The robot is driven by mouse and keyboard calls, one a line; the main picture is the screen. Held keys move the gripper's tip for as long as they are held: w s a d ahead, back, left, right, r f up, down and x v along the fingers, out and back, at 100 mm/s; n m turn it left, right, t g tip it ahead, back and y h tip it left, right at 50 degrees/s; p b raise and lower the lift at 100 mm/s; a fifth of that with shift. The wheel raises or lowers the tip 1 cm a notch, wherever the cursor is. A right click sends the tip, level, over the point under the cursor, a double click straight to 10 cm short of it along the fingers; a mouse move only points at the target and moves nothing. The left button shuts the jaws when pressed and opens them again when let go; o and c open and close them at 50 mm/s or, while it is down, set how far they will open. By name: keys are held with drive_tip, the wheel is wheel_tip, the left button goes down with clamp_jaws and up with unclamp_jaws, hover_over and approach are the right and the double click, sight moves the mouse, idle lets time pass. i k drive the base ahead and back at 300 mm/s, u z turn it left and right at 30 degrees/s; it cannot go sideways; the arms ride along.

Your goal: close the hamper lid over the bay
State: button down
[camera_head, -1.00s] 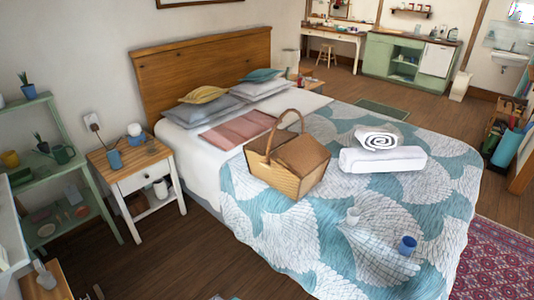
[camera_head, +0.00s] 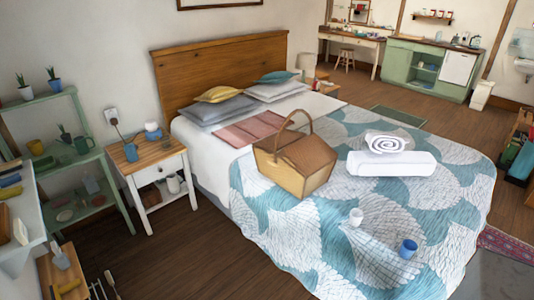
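The hamper (camera_head: 281,176) is a tan wooden or wicker basket with an arched handle (camera_head: 290,114). It stands upright on the patterned bed cover, near the middle of the bed. A brown lid panel (camera_head: 313,153) lies over its right part. The left part of the top, by the handle, is too small to tell whether its bay is open or covered. My gripper is not in view, and nothing of mine is seen touching the hamper.
White rolled and folded towels (camera_head: 391,163) lie right of the hamper. A nightstand (camera_head: 158,167) and green shelves (camera_head: 85,160) are at left. Floor shows between bed and shelves.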

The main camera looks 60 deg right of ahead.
sight(308, 155)
drive_tip(key=u, duration=0.55)
drive_tip(key=k, duration=1.3)
drive_tip(key=z, duration=0.55)
drive_tip(key=i, duration=1)
drive_tip(key=u, duration=0.15)
